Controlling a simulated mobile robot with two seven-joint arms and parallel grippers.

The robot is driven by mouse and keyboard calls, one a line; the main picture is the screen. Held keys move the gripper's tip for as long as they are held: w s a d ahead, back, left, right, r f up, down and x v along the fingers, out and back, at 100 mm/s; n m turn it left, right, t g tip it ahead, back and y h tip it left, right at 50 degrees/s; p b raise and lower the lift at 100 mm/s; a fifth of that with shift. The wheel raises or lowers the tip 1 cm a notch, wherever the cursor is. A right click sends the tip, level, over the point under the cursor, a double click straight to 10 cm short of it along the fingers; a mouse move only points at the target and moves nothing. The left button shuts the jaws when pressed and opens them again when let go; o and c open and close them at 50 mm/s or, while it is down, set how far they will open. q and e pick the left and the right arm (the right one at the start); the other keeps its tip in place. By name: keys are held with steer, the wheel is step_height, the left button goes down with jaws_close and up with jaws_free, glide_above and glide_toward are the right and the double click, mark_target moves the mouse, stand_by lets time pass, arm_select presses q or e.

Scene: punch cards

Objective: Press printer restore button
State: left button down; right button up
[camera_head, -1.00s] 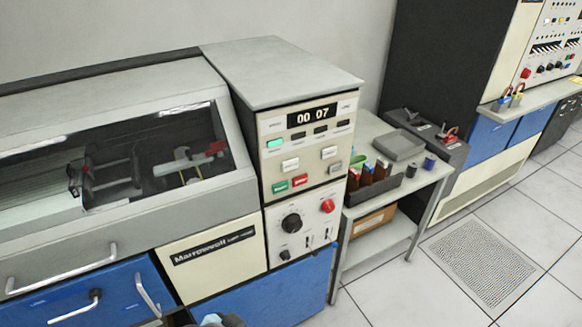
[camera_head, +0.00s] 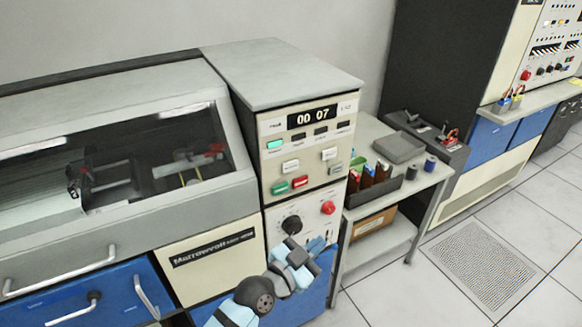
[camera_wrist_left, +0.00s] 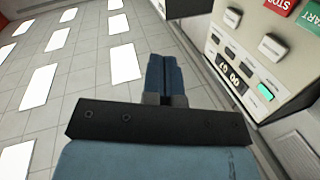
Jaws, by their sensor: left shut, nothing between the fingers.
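The printer (camera_head: 208,268) is cream, grey and blue, with a control panel (camera_head: 268,186) on its right end. The panel has white buttons, one at upper left (camera_head: 290,166) and one at right (camera_head: 329,153), a green button (camera_head: 280,188) and a red button (camera_head: 300,182). Their small labels are unreadable in the head view, so I cannot tell which is restore. My left gripper (camera_head: 318,245) is shut and empty, in front of the lower panel, below the buttons. In the left wrist view its closed fingers (camera_wrist_left: 165,62) are beside the panel (camera_wrist_left: 250,55), which shows upside down. My right gripper is out of view.
A black knob (camera_head: 291,225) and red knob (camera_head: 328,207) are on the lower panel, close to my left gripper. A display reading 00 07 (camera_head: 312,115) is above the buttons. A grey side table (camera_head: 425,178) stands to the right.

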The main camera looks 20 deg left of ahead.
arm_select(q)
steer(key=w+a+r+n+t+y, duration=0.3)
steer(key=w+r+n+t+y, duration=0.2)
steer(key=y, duration=0.7)
steer(key=w+n+t, duration=0.1)
steer(key=w+n, duration=0.1)
steer(key=w, duration=0.1)
steer(key=shift+w+a+r+n+y, duration=0.15)
steer(key=shift+r+n+y, duration=0.05)
steer(key=shift+n+y, duration=0.1)
steer(key=shift+a, duration=0.1)
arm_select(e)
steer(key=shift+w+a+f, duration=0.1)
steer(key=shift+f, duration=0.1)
